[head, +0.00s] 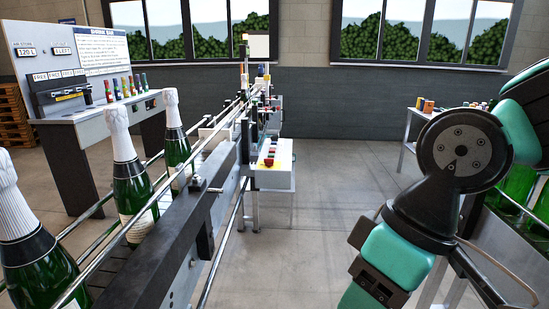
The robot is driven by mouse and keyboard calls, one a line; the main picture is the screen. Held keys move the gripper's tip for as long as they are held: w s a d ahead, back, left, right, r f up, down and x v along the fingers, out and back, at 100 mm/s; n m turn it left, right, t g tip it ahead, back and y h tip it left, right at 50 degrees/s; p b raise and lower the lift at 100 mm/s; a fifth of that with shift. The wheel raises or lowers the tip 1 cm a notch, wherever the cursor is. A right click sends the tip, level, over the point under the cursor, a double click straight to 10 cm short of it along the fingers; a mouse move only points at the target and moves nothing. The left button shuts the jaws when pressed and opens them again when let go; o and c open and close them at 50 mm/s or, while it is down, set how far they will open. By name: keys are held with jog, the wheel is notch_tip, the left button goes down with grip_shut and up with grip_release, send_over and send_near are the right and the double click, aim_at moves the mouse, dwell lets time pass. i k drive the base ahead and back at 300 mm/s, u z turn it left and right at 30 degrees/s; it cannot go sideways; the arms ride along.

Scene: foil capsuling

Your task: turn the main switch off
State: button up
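A white control box (277,178) is mounted on the right side of the bottling line, near the picture's middle. Its sloped top carries several small coloured controls, with a red one on a yellow patch (267,162) at its lower left. The main switch may be among these, but the controls are too small to tell which it is or how it is set. My arm is folded at the right, well apart from the box. My gripper's fingers do not show; the arm runs out of the bottom edge.
Foil-topped green bottles (130,185) stand on the conveyor at the left, beside a dark rail (165,250). A station with a sign (92,50) stands behind. A side table (409,128) is at the right. The floor (330,190) between box and arm is clear.

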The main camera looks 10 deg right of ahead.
aim_at(269, 162)
jog(key=z, duration=0.45)
jog(key=i, duration=2.8)
jog(key=u, duration=0.1)
